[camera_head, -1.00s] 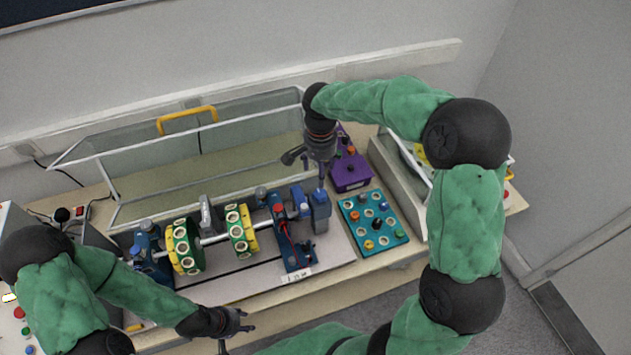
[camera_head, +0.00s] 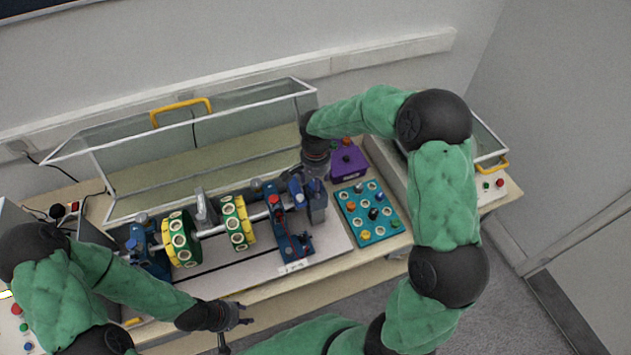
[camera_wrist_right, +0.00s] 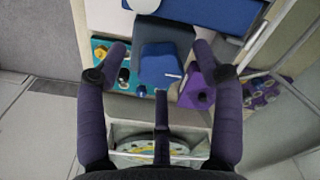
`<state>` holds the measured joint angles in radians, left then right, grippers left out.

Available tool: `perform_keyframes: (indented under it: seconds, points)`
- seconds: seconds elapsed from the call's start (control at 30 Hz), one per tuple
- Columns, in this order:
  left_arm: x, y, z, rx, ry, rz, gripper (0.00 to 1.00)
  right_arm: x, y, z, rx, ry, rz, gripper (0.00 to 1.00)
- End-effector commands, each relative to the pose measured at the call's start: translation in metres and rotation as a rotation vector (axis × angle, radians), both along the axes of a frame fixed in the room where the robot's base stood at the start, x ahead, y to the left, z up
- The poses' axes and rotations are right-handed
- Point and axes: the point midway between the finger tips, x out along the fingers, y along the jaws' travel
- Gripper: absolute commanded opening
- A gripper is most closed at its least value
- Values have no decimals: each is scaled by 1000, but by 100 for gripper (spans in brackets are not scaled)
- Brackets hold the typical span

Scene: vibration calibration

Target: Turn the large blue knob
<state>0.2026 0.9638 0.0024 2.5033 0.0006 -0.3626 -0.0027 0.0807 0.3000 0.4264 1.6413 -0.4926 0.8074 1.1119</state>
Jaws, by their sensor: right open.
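The large blue knob (camera_wrist_right: 160,66) is a blue block on a dark housing (camera_wrist_right: 158,36) in the right wrist view. It lies between the spread fingers of my right gripper (camera_wrist_right: 158,72), which is open. I cannot tell whether any finger touches it. In the head view my right gripper (camera_head: 313,168) hangs over the right end of the shaft rig, by the dark blue housing (camera_head: 317,207), and its fingers are partly hidden. My left gripper (camera_head: 233,318) is open and empty in front of the table's front edge.
The rig carries two yellow-green discs (camera_head: 181,240) on a shaft. A teal panel (camera_head: 372,232) with several knobs and a purple box (camera_head: 348,163) stand to the right. A clear cover with a yellow handle (camera_head: 180,107) stands behind.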

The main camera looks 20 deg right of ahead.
Motion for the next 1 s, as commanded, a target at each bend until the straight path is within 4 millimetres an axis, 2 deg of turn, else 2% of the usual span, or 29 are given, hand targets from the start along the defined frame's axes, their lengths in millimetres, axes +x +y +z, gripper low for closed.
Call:
perform_keyframes:
  seconds: [0.03,0.23,0.63,1.0]
  points:
    - [0,0,0,0,0,0,40,0,0,0,0,0,0,67]
    - [0,0,0,0,0,0,40,0,0,0,0,0,0,11]
    - [0,0,0,0,0,0,40,0,0,0,0,0,50,11]
    - [0,0,-1,0,0,0,40,0,0,0,0,0,318,11]
